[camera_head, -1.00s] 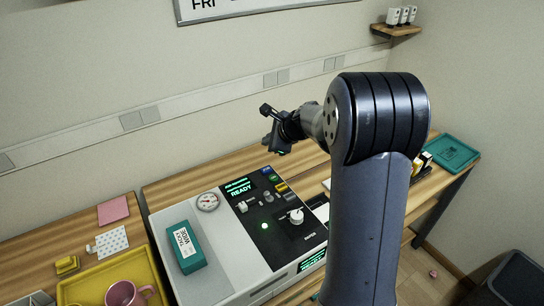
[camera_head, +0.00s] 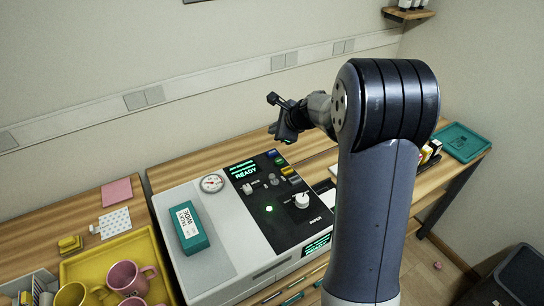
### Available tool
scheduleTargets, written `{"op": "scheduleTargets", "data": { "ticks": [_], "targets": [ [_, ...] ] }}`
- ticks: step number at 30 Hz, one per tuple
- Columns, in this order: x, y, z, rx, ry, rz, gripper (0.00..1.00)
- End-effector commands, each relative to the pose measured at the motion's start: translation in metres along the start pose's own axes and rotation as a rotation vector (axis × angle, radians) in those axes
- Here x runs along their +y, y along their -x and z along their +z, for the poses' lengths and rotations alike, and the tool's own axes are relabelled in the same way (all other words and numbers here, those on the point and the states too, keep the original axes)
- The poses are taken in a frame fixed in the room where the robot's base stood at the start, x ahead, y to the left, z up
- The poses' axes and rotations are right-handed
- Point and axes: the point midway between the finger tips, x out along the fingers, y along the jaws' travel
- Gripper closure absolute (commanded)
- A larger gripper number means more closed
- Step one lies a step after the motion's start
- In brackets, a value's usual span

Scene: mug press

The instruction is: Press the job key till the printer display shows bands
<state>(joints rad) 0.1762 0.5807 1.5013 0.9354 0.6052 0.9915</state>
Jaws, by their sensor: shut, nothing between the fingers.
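The printer (camera_head: 208,262) is a pale grey machine on the wooden bench, with a black control panel (camera_head: 284,233) on its right part. Its display (camera_head: 244,169) shows green text reading READY, with a smaller line above; I see no bands on it. A column of small coloured keys, with a blue key (camera_head: 270,154) at the top and a yellow key (camera_head: 287,171) lower, runs along the panel's right edge. I cannot read which is the job key. My gripper (camera_head: 279,122) is shut and empty, above and behind the panel's far right end, apart from the keys.
A teal box (camera_head: 189,228) lies on the printer's left part, near a round gauge (camera_head: 212,184). The panel also has a white knob (camera_head: 302,200) and a lit green lamp (camera_head: 269,209). A yellow tray (camera_head: 84,262) with mugs stands left.

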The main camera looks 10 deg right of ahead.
Motion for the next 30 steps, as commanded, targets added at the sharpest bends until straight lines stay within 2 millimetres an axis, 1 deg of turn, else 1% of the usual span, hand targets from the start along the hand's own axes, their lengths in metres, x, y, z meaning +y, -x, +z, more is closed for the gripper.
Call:
{"op": "scheduleTargets", "data": {
  "ticks": [1,3,9,12,17,30],
  "targets": [
    [0.007,-0.01,-0.007,0.0,-0.001,0.001,1.0],
    [0.012,-0.017,-0.012,0.001,-0.001,0.001,1.0],
    [0.025,-0.034,-0.025,0.0,-0.001,0.0,1.0],
    [0.029,-0.039,-0.029,0.0,-0.001,0.0,1.0],
    [0.03,-0.042,-0.03,0.0,-0.001,0.0,1.0],
    [0.03,-0.041,-0.03,0.0,-0.001,0.0,1.0]
  ]
}}
